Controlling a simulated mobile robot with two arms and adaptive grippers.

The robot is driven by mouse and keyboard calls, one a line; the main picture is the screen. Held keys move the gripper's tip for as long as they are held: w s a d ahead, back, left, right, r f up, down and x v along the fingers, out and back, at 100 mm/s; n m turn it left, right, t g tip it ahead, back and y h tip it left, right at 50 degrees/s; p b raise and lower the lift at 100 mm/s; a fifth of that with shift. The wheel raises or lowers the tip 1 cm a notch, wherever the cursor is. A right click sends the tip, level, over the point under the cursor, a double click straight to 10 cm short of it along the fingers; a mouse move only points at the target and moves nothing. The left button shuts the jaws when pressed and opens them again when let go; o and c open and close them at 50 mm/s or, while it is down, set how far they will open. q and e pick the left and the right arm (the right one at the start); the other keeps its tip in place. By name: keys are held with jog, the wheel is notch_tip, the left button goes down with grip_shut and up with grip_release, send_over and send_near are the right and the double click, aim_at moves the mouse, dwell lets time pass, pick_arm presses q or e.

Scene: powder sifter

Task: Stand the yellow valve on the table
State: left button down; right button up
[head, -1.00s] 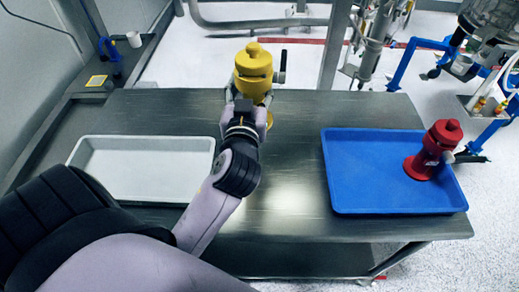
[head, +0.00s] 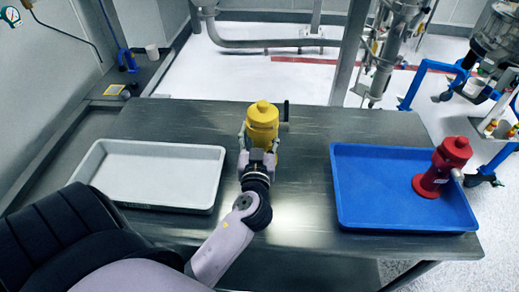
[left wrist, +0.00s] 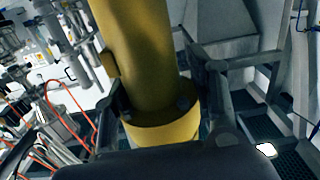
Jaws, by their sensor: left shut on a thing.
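The yellow valve (head: 262,118) is near the middle of the metal table (head: 300,200) in the head view, with its domed cap up and a dark handle on its right. It looks upright. My left gripper (head: 259,150) is shut on its body from the near side. In the left wrist view the yellow valve (left wrist: 145,65) runs between the two fingers, with its wider flange near the palm. The valve's base is partly hidden by the gripper, so I cannot tell whether it touches the table. My right gripper is not in view.
A white tray (head: 213,184) lies left of the valve. A blue tray (head: 385,220) lies on the right, with a red valve (head: 440,168) standing at its right side. Bare table lies between the trays.

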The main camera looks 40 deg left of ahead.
pick_arm(q)
jog(key=shift+f, duration=2.65)
jog(key=shift+f+b, duration=0.1)
jog(key=shift+b, duration=0.3)
jog(key=c, duration=1.1)
grip_release()
jog(key=shift+f, duration=0.1)
jog(key=o, duration=0.4)
